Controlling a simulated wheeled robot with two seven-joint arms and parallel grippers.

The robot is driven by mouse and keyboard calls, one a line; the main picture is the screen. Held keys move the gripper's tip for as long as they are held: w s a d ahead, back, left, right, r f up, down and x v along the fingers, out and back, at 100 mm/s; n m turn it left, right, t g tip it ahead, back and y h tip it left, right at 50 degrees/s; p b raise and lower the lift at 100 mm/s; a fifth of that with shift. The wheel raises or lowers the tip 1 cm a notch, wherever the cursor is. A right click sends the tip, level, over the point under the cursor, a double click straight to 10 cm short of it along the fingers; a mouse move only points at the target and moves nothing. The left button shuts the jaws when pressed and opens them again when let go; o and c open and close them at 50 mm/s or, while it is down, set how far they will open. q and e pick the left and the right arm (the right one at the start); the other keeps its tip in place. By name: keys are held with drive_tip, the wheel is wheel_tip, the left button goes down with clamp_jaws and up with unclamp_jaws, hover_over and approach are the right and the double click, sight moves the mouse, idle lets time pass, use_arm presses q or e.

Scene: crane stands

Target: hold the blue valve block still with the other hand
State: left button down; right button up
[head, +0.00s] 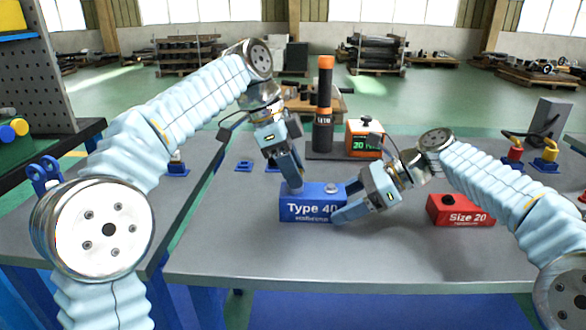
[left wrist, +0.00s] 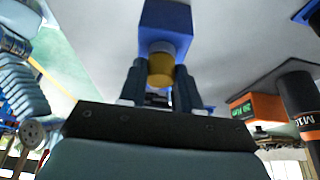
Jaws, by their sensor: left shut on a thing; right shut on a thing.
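The blue valve block (head: 300,212), labelled "Type 40", sits on the grey table in the head view. My left gripper (head: 295,182) points down onto the left part of its top. In the left wrist view this gripper (left wrist: 160,85) is shut on a yellow cylinder (left wrist: 160,69) with a silver collar, which stands against the blue block (left wrist: 166,20). How deep the cylinder sits cannot be told. A round silver fitting (head: 332,187) shows on the right of the block's top. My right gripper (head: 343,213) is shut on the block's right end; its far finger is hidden.
A red "Size 20" block (head: 462,211) stands to the right. Behind are a black-and-orange tool (head: 324,105) and an orange box with a green display (head: 365,140). Small blue holders (head: 244,166) lie behind left. The table's front (head: 330,262) is clear.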

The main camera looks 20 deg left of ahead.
use_arm(q)
drive_tip(key=m+g, duration=0.1)
drive_tip(key=m, duration=0.2)
drive_tip(key=shift+w, duration=0.15)
drive_tip(key=shift+m+g, duration=0.6)
drive_tip(key=shift+m, duration=0.5)
drive_tip(key=c, duration=0.7)
unclamp_jaws()
drive_tip(key=shift+c, duration=0.8)
